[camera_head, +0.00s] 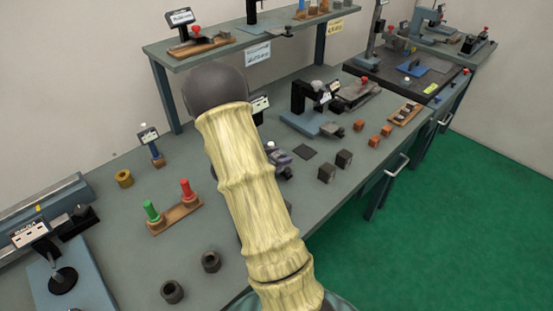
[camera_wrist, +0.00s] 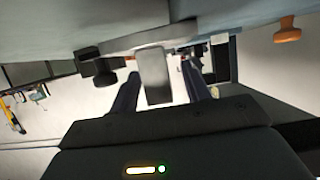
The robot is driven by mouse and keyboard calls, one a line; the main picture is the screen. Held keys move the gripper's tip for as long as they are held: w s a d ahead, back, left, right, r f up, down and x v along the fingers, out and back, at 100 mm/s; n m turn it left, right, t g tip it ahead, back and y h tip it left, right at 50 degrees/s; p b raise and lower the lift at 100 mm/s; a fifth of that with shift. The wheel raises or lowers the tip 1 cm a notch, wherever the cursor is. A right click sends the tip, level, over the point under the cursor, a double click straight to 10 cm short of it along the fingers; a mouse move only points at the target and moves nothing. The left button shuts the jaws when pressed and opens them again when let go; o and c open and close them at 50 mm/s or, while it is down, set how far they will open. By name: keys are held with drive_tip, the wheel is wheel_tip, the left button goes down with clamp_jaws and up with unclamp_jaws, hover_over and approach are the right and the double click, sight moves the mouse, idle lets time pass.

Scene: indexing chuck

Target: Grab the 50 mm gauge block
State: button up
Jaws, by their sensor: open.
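In the wrist view my gripper (camera_wrist: 160,70) is open, with its two dark fingers apart. A plain grey metal block (camera_wrist: 154,78) shows between the fingers, with gaps on both sides. I cannot read a size on it, so I cannot tell whether it is the 50 mm gauge block. In the head view my own cream-sleeved arm covers the middle of the bench and hides my gripper. A wooden tray (camera_head: 400,121) with several small pieces lies at the bench's right end; they are too small to identify.
The grey bench (camera_head: 130,230) holds a wooden stand with green and red plugs (camera_head: 176,218), dark nuts (camera_head: 172,291), dark cubes (camera_head: 327,173), brown cubes (camera_head: 374,141) and a blue-based instrument (camera_head: 310,121). A raised shelf (camera_head: 230,47) runs behind. In the wrist view an orange knob (camera_wrist: 288,29) is at upper right.

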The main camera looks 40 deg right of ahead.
drive_tip(key=shift+d+f, duration=0.2)
drive_tip(key=shift+d, duration=0.25)
drive_tip(key=shift+w, duration=0.1)
clamp_jaws()
